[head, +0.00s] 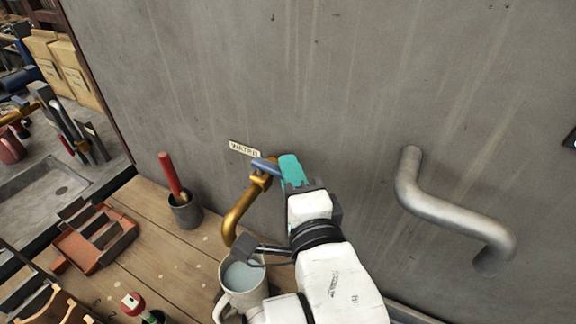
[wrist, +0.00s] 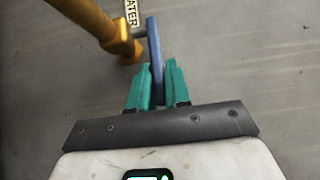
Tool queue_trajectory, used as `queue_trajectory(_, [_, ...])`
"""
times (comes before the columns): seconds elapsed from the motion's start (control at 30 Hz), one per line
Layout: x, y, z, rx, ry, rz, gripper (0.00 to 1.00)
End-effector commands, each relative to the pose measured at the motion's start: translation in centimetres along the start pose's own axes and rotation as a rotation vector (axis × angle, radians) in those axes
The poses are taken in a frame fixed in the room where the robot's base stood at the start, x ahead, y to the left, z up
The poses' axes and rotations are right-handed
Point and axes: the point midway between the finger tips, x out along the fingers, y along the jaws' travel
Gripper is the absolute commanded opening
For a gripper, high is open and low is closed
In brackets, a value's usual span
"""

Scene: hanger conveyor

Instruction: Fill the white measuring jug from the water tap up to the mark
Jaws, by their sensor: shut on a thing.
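The brass water tap (head: 238,212) comes out of the grey wall under a WATER label (head: 245,149). Its blue lever handle (head: 265,166) points toward my gripper (head: 291,170). In the wrist view the teal fingers of my gripper (wrist: 157,88) are shut on the blue lever (wrist: 155,50), one on each side. The brass tap body (wrist: 92,20) shows at upper left there. The white measuring jug (head: 231,301) stands on the wooden bench below the spout, partly hidden by my arm. Greyish water shows inside it. I cannot make out a mark on the jug or a stream from the spout.
A cup with a red-handled tool (head: 186,212) stands left of the tap. A reddish tray (head: 88,246) and a small red and green item (head: 133,304) lie on the bench (head: 160,235). A bent metal pipe (head: 440,212) sticks out of the wall at right.

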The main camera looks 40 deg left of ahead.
Motion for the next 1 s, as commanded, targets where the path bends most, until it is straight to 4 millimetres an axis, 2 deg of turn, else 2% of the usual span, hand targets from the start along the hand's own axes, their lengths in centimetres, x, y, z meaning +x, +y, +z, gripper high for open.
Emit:
queue_trajectory(0.57, [0.21,0.29,-0.19,0.001,-0.064,0.003,0.0])
queue_trajectory(0.6, [0.21,0.29,-0.19,0.001,-0.064,0.003,0.2])
queue_trajectory(0.7, [0.21,0.24,-0.19,0.001,-0.064,0.002,0.3])
queue_trajectory(0.8, [0.22,0.17,-0.2,0.001,-0.063,0.001,0.38])
queue_trajectory(1.0, [0.2,0.09,-0.21,0.001,-0.063,-0.001,0.38])
